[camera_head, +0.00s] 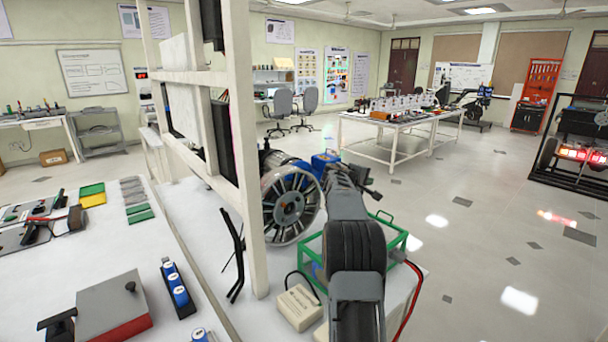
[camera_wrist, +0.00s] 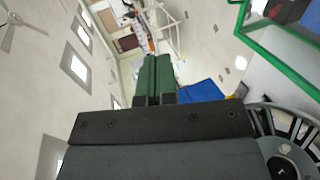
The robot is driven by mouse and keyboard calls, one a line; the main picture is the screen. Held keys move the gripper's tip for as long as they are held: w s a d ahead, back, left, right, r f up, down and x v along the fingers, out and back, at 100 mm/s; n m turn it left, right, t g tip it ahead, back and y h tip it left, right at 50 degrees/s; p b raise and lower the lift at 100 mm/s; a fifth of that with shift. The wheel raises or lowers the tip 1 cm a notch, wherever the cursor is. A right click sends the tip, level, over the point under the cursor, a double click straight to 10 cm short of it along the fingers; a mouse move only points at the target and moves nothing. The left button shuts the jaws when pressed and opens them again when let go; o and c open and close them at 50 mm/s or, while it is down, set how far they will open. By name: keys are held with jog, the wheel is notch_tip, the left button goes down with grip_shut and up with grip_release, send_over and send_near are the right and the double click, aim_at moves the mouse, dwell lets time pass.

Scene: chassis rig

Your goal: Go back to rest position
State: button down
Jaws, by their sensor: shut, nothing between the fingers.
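My gripper (camera_wrist: 155,72) shows in the wrist view with its two green fingers side by side, shut and empty.
A green open frame (camera_head: 400,240) stands on the bench close to my arm. A cream upright post (camera_head: 243,150) rises left of the motor. A beige box (camera_head: 299,307) with cables lies in front. A table (camera_head: 75,270) with tools is at left. Open floor lies at right.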

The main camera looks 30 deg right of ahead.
jog(key=s+a+f+m+g+y, duration=0.15)
jog(key=s+a+f+y, duration=0.3)
jog(key=a+f, duration=0.6)
jog(key=s+a+t+y+p, duration=0.1)
jog(key=s+a+y, duration=0.2)
jog(key=a, duration=0.9)
jog(key=s+a+r+t+y, duration=0.1)
jog(key=s+a+y, duration=0.2)
jog(key=s+a, duration=0.6)
jog(key=s+a+t+y+p, duration=0.1)
jog(key=s+a+y, duration=0.2)
jog(key=a, duration=1.4)
jog(key=s, duration=0.4)
jog(key=shift+a+r+y+p, duration=0.15)
jog(key=shift+r+y+p, duration=0.2)
jog(key=shift+r, duration=0.05)
jog(key=shift+s, duration=0.1)
